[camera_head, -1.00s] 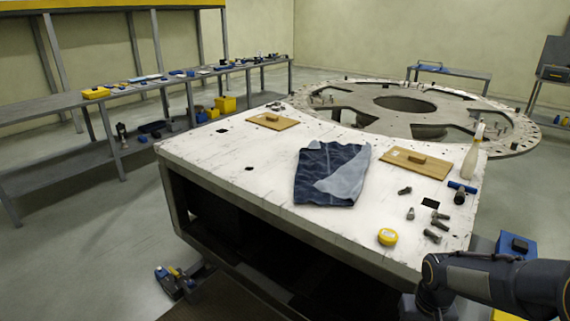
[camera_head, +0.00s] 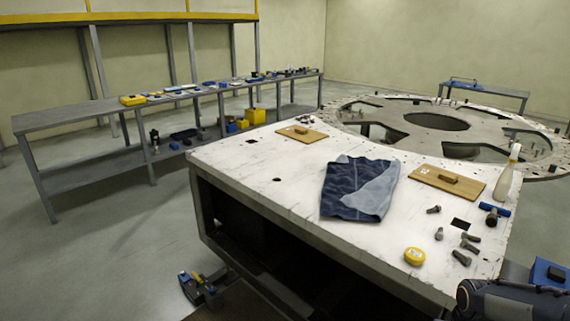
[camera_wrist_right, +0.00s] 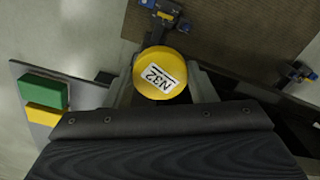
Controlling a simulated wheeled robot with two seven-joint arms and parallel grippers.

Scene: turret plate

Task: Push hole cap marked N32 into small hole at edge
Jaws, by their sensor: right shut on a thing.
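A round yellow cap marked N32 (camera_wrist_right: 158,72) is in the right wrist view, its label facing the camera. My right gripper (camera_wrist_right: 161,86) is shut on it, with a grey finger on either side. In the head view only a part of my right arm shows at the bottom right corner; the gripper and cap are out of that view. The large grey turret plate (camera_head: 398,141) lies at the back right, with small holes along its rim. Which small edge hole is meant I cannot tell. My left gripper is in neither view.
A white worktable (camera_head: 300,250) stands before the plate. On it are a blue cloth (camera_head: 358,188), wooden boards (camera_head: 447,184), a spray bottle (camera_head: 507,175), several bolts (camera_head: 462,258) and a yellow round item (camera_head: 414,256).

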